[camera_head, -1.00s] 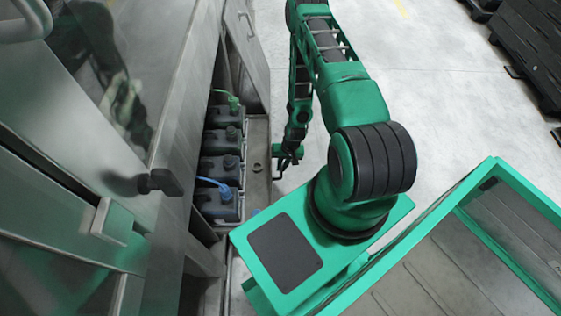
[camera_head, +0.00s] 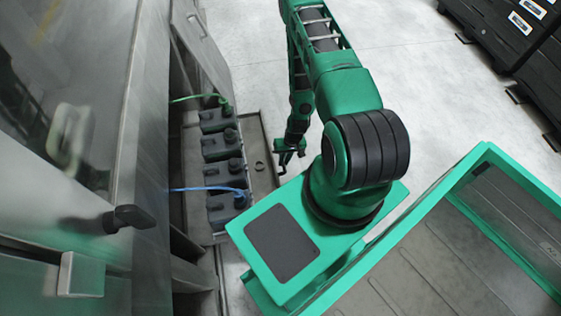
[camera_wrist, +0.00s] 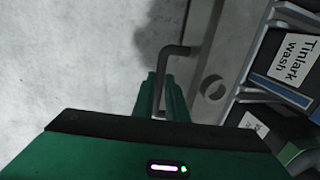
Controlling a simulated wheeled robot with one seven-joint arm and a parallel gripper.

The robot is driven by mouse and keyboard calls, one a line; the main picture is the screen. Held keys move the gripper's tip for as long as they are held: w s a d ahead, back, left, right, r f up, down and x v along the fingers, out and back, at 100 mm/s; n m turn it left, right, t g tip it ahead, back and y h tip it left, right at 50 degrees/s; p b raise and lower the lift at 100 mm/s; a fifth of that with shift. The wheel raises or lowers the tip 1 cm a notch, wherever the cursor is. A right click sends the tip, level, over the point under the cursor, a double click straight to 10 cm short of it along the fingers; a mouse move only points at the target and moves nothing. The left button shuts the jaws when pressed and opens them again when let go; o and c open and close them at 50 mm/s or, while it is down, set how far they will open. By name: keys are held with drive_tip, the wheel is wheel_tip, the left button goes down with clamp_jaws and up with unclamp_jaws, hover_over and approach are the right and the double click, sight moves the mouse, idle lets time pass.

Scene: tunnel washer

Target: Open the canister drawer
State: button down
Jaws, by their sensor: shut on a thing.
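The canister drawer (camera_head: 262,176) is a grey metal tray pulled well out from the machine's side, with several dark canisters (camera_head: 221,146) standing in it. A green hose and a blue hose run to canister caps. In the wrist view the drawer's front (camera_wrist: 209,60) carries a bent dark bar handle (camera_wrist: 176,50). My gripper (camera_head: 287,147) is at the outer side of the drawer; in the wrist view its green fingers (camera_wrist: 165,98) are shut on the handle. A canister label (camera_wrist: 295,62) reads "Tinlark wash".
The steel washer wall (camera_head: 90,130) with a black knob (camera_head: 130,217) fills the left. An open panel (camera_head: 200,45) stands beyond the drawer. A green-rimmed cart bed (camera_head: 485,150) is at lower right. Black crates (camera_head: 510,35) stand far right; pale floor between is clear.

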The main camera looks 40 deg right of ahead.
drive_tip(key=shift+w+d, duration=0.15)
drive_tip(key=shift+w, duration=0.2)
drive_tip(key=c, duration=1.8)
unclamp_jaws()
drive_tip(key=shift+o, duration=0.2)
drive_tip(key=shift+s, duration=0.1)
wheel_tip(320, 180, up, 11)
drive_tip(key=d, duration=0.1)
drive_tip(key=shift+s+d+f, duration=0.2)
drive_tip(key=shift+s+d, duration=0.15)
